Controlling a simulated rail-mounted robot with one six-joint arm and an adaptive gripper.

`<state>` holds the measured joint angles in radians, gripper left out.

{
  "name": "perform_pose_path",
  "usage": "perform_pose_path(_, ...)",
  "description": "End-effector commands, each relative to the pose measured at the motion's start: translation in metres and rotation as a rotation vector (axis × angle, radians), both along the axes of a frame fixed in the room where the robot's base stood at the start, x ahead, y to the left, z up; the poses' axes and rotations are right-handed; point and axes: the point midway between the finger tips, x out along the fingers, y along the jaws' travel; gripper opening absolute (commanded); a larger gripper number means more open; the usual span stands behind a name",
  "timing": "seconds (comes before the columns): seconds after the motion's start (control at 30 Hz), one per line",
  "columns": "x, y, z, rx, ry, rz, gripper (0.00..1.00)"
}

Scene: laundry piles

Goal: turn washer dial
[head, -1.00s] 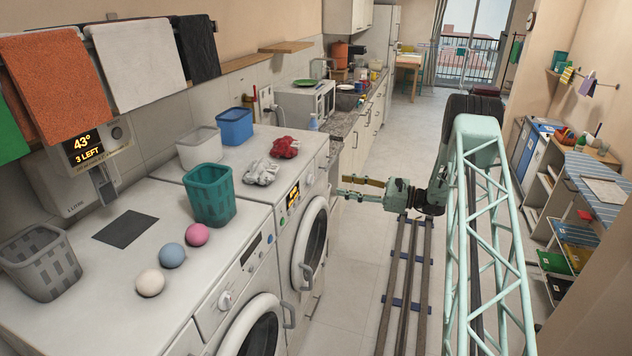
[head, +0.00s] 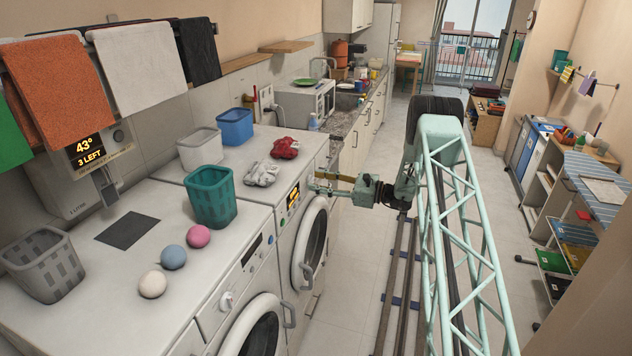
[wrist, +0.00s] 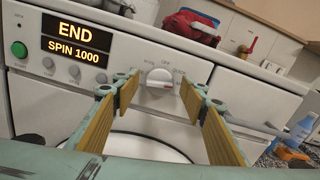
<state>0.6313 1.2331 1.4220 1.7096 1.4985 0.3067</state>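The washer dial (wrist: 159,79) is a round white knob on the front panel of the far washer (head: 285,232), right of its lit display (wrist: 75,43) reading "END SPIN 1000". My gripper (wrist: 158,92) is open, its two yellow-padded fingers either side of the dial in the wrist view. It looks close to the panel, but I cannot tell whether the fingers reach around the knob. Nothing is held. In the head view my gripper (head: 313,182) is at the far washer's front, and its fingers hide the dial there.
A nearer washer with its own knob (head: 226,299) stands to the left. A teal basket (head: 211,197), coloured balls and red and grey cloth bundles (head: 285,148) lie on the tops. The round door (head: 312,243) is below the panel. Floor beside the rails is clear.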

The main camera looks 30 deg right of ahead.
Motion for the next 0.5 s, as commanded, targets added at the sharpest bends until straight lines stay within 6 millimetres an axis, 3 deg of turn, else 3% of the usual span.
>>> perform_pose_path(0.5, 0.0063, 0.0070, -0.0003, 0.000, 0.000, 0.001, 0.40)
